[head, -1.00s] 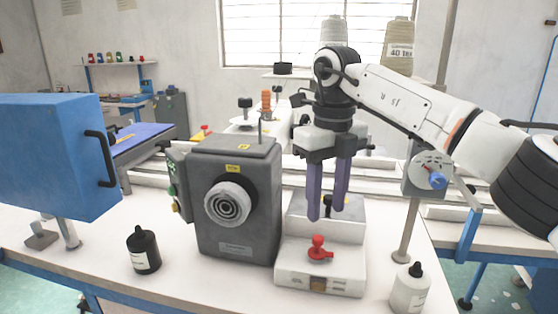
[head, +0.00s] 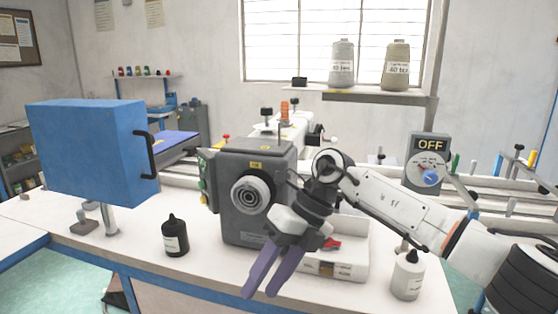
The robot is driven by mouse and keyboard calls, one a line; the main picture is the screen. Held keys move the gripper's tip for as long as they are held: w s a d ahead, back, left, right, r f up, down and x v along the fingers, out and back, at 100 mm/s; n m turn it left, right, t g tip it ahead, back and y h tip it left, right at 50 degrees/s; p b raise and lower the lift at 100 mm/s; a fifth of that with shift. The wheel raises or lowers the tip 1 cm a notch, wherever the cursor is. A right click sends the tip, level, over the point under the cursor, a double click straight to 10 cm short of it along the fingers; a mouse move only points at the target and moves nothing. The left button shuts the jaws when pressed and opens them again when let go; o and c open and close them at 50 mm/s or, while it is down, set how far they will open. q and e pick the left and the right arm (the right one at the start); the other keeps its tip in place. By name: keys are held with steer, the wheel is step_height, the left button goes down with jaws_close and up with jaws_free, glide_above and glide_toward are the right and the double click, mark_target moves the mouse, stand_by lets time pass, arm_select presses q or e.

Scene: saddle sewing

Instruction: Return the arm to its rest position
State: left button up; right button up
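My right gripper (head: 258,294) shows in the head view at lower centre, with its arm (head: 400,208) coming in from the right. Its two purple fingers point down and to the left, in front of the grey machine and the table's front edge. The fingers are a little apart, with nothing visible between them. The gripper hides part of the grey machine's lower right and part of the white stepped block (head: 352,262). A bit of the red knob (head: 333,243) shows behind it. My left gripper is out of view.
The grey machine (head: 222,218) stands at centre. A black bottle (head: 175,238) is to its left, a white bottle (head: 407,277) on the right. A blue box (head: 88,150) with a black handle stands at left. A dial panel (head: 430,165) reads OFF. Thread cones (head: 342,64) sit on a shelf.

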steer(key=s+a+m+t+y, duration=0.1)
steer(key=s+a+m+y, duration=0.6)
steer(key=a+y, duration=0.6)
steer(key=w+d+f+m+t+h, duration=0.1)
steer(key=d+f+m+t+h, duration=0.4)
steer(key=d+f+m+t, duration=0.6)
steer(key=w+d+f+m+t+h, duration=0.2)
steer(key=d+f+m+t+h, duration=0.5)
steer(key=m, duration=0.9)
steer(key=s+d+f+m+g+h, duration=0.2)
steer(key=s+d+f+m+g, duration=0.1)
steer(key=s+d+f, duration=0.4)
steer(key=s+d+f+m+g+h, duration=0.2)
steer(key=s+d+f+m+g, duration=0.2)
steer(key=s+d+f, duration=0.3)
steer(key=s+f+g, duration=0.1)
steer(key=s+f, duration=0.2)
steer(key=s, duration=0.3)
steer(key=shift+s+d+f+h, duration=0.15)
steer(key=shift+s+f+h, duration=0.05)
steer(key=shift+s+h, duration=0.1)
